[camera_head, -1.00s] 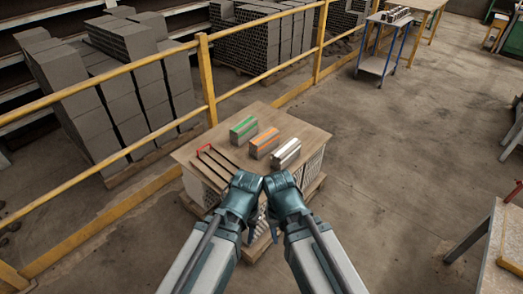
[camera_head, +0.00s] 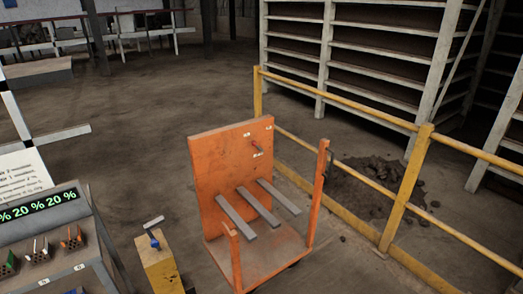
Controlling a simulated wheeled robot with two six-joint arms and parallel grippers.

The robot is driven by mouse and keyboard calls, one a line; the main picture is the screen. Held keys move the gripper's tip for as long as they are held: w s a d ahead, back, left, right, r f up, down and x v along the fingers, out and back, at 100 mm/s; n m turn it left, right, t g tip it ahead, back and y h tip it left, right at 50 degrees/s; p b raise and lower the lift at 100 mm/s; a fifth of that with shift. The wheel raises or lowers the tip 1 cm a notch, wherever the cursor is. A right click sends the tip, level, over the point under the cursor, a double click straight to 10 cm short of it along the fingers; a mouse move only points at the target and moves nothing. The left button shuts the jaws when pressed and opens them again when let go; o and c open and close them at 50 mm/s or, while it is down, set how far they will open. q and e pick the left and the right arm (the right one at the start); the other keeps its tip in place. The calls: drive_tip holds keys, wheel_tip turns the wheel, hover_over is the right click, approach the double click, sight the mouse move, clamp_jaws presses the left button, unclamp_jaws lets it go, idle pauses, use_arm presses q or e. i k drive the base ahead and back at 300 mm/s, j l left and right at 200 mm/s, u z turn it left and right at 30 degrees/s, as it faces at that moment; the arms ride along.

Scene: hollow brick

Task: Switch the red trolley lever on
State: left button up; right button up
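An orange trolley (camera_head: 215,172) stands in the middle of the camera_head view, with an upright back board and a low base. A small red lever (camera_head: 257,147) sits on the upper right of the board, near small white labels; its tip points down to the right. Which label it points at is too small to read. Three grey bars (camera_head: 236,214) jut forward from the board above the base. Neither of my grippers is in view, so nothing of mine shows at the lever.
A yellow post (camera_head: 160,268) with a blue-and-white handle stands beside the trolley. A yellow railing (camera_head: 400,203) runs behind and right; rubble (camera_head: 372,185) lies beyond it. Open floor lies behind left.

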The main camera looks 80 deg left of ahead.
sight(254, 143)
drive_tip(key=u, duration=2.95)
drive_tip(key=i+l, duration=0.3)
drive_tip(key=i, duration=0.15)
drive_tip(key=i+l, duration=0.65)
drive_tip(key=i, duration=0.25)
drive_tip(key=i+j, duration=0.15)
drive_tip(key=i, duration=0.45)
drive_tip(key=l+z, duration=0.05)
